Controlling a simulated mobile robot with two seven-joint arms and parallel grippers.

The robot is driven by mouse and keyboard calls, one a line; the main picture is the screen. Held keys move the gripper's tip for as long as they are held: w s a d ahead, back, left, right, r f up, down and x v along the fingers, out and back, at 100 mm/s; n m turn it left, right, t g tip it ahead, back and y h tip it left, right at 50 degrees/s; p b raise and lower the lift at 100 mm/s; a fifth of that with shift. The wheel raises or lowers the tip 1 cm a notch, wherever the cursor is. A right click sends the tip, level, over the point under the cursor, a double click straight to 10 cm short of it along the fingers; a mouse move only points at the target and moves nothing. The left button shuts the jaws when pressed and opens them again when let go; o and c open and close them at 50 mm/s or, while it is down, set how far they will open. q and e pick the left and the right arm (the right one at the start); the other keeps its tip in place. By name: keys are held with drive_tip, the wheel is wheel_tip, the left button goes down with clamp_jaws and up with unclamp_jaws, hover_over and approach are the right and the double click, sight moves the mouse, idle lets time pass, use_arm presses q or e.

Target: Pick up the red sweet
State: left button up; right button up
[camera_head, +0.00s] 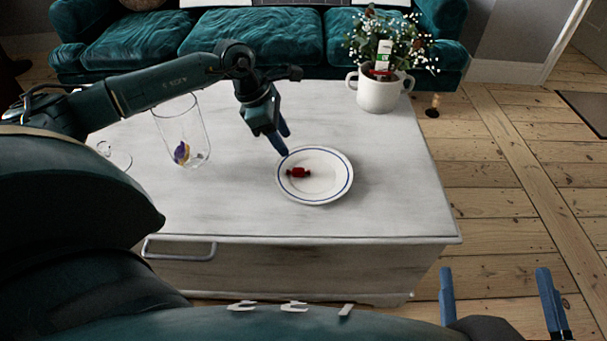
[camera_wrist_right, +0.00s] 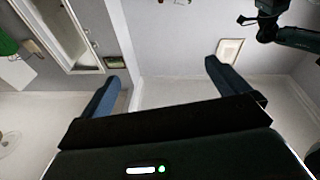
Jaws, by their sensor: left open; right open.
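The red sweet (camera_head: 298,173) lies on a white plate with a blue rim (camera_head: 329,193), left of the plate's middle. My left gripper (camera_head: 284,142) is above the table at the plate's upper left edge, apart from the sweet and up and to the left of it in the head view. It is open and holds nothing that I can see. My right gripper (camera_head: 497,291) is open and empty at the lower right, off the table's front right corner.
The pale table (camera_head: 390,190) has a tall glass jar (camera_head: 190,120) with wrapped sweets at left. A white flowerpot (camera_head: 378,96) stands at the back right. A teal sofa (camera_head: 150,40) is behind. The tabletop right of the plate is clear.

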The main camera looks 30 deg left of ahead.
sight(298, 169)
use_arm(q)
drive_tip(key=b+x, duration=0.1)
drive_tip(key=x, duration=0.3)
drive_tip(key=shift+f, duration=0.1)
drive_tip(key=x, duration=0.1)
drive_tip(key=b+x, duration=0.1)
drive_tip(key=x, duration=0.1)
drive_tip(key=b+x, duration=0.1)
drive_tip(key=x, duration=0.1)
drive_tip(key=shift+s+a+f, duration=0.15)
drive_tip(key=shift+s, duration=0.1)
clamp_jaws()
use_arm(e)
drive_tip(key=shift+a+m+t+y, duration=0.3)
drive_tip(key=shift+y, duration=0.1)
